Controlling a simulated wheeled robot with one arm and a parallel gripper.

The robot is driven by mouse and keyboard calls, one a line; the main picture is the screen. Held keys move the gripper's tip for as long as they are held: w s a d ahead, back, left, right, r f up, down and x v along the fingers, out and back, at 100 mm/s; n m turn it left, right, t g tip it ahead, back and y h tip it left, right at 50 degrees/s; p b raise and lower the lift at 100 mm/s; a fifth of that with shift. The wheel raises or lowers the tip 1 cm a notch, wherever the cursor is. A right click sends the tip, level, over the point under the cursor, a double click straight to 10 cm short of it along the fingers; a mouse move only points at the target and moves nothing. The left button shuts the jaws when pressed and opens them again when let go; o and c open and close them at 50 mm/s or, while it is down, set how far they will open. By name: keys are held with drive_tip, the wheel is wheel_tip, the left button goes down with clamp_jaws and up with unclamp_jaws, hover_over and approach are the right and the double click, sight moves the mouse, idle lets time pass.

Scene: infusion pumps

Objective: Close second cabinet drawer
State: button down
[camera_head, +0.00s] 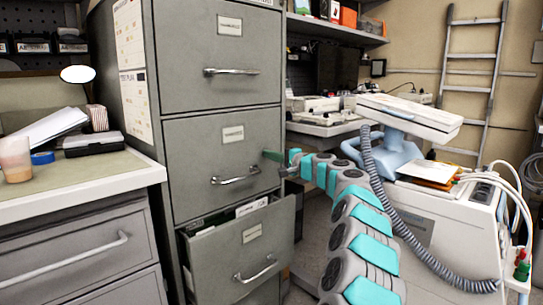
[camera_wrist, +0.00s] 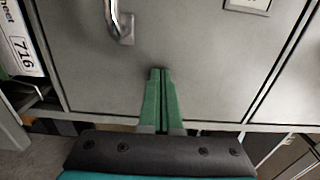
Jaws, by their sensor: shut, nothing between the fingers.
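The grey filing cabinet (camera_head: 205,118) stands left of centre in the head view. Its lower drawer (camera_head: 246,245) is pulled out, with files showing inside. The drawer above it (camera_head: 200,150) looks flush with the cabinet, and so does the upper one (camera_head: 235,65). My gripper (camera_head: 268,155) is shut and empty at the right edge of the middle drawer's front. In the wrist view the green fingertips (camera_wrist: 160,73) are together before a grey drawer front (camera_wrist: 190,60), beside its handle (camera_wrist: 121,22). I cannot tell whether they touch it.
A counter (camera_head: 85,185) with a cup (camera_head: 15,158) stands left of the cabinet. A white medical cart (camera_head: 450,235) with a grey coiled hose (camera_head: 400,212) stands to the right, close to my arm. A ladder (camera_head: 470,75) leans at the back wall.

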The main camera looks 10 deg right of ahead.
drive_tip(key=shift+r, duration=0.35)
